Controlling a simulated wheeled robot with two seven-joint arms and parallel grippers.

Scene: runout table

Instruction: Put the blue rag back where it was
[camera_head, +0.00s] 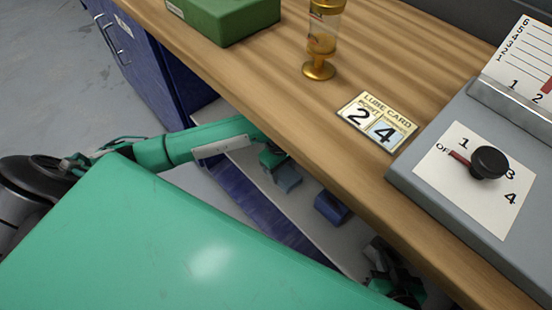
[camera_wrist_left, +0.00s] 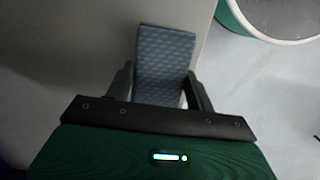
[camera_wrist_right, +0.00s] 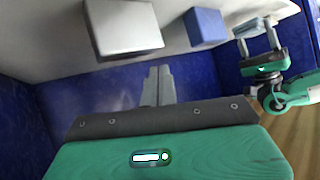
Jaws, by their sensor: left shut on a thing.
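My left gripper (camera_head: 274,158) is at the open shelf under the wooden bench top. It is shut on a blue-grey, patterned rag (camera_wrist_left: 165,58), which sticks out beyond the fingers; the rag also shows in the head view (camera_head: 288,179). Whether the rag touches the shelf I cannot tell. A plainer, deeper blue block-like thing (camera_head: 331,207) sits on the shelf to the right of the rag; it shows in the right wrist view (camera_wrist_right: 205,27). My right gripper (camera_wrist_right: 158,80) is shut and empty under the bench, mostly hidden by the bench edge in the head view.
The bench top (camera_head: 270,75) overhangs the pale shelf (camera_head: 262,180). A pale grey box (camera_wrist_right: 122,27) is near the blue block. On top are a green box (camera_head: 225,20), an oiler (camera_head: 320,45), a lube card (camera_head: 377,122) showing 2 and 4, and a dial panel (camera_head: 470,170).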

